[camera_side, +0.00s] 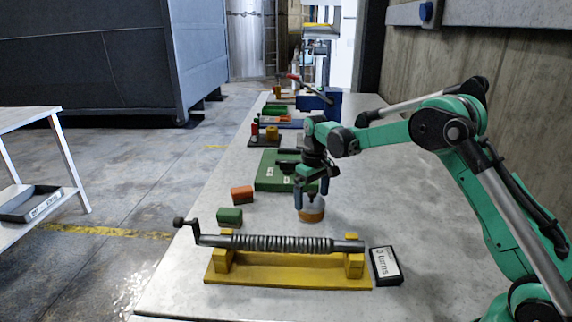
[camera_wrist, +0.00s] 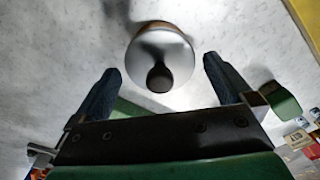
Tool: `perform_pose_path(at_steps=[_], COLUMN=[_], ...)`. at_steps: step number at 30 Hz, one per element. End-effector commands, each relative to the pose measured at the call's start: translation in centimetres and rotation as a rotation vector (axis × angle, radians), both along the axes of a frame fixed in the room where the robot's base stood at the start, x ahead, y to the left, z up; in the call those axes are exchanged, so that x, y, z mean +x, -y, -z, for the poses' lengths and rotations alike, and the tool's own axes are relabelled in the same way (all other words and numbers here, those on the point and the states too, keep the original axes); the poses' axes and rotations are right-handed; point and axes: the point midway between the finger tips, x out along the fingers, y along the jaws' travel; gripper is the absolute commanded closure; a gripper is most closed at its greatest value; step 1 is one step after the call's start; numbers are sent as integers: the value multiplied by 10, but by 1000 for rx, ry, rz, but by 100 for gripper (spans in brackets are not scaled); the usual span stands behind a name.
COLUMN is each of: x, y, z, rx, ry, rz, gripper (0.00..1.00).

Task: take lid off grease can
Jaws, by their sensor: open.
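The grease can (camera_side: 312,214) is a short amber round can standing upright on the grey bench. Its lid (camera_side: 312,205) is pale and sits on top of the can. In the wrist view the lid (camera_wrist: 172,50) is a grey disc with a dark round knob (camera_wrist: 159,77). My gripper (camera_side: 312,188) is open above the can, pointing down. In the wrist view the two blue fingers of my gripper (camera_wrist: 160,75) lie on either side of the lid, with a gap on each side. The can's body is mostly hidden beneath the lid there.
A screw shaft with a crank (camera_side: 275,243) lies on a yellow stand (camera_side: 290,277) in front of the can. A black counter box (camera_side: 385,266) stands to its right. Green (camera_side: 229,216) and orange (camera_side: 242,194) blocks and a green case (camera_side: 272,172) are left and behind.

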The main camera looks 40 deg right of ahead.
Motion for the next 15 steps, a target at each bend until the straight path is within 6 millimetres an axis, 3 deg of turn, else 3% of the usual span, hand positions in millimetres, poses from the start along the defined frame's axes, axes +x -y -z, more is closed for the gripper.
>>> perform_pose_path(at_steps=[4, 11, 15], x=[0, 0, 0], y=[0, 0, 0], z=[0, 0, -1], rx=[0, 0, 0], ry=[0, 0, 0], rz=[0, 0, 0], gripper=[3, 68, 69])
